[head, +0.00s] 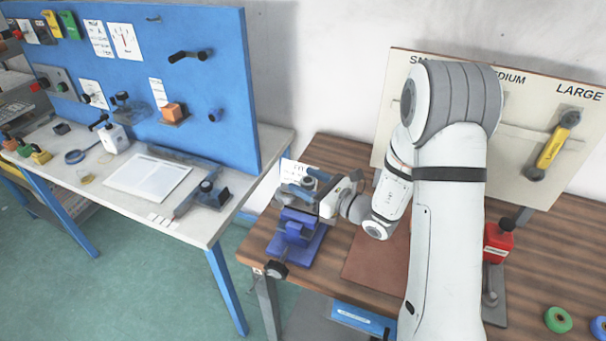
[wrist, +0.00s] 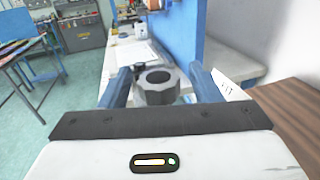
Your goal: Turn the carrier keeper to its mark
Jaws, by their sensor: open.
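A blue carrier fixture (head: 297,235) stands at the left end of the wooden bench, with grey-blue parts on top. My gripper (head: 317,190) is at the top of this fixture, reaching in from the right. In the wrist view my gripper (wrist: 161,84) is open, with one dark blue finger on each side of a grey faceted knob (wrist: 157,92) with a round dark centre. This knob may be the carrier keeper. I cannot tell whether the fingers touch it. I cannot make out its mark in either view.
A blue pegboard (head: 150,75) rises behind a white bench (head: 85,180) at the left. On the wooden bench (head: 350,150) are a brown mat (head: 375,262), a red block (head: 497,240) and a green roll (head: 558,319). A size board with a yellow tool (head: 553,148) stands behind.

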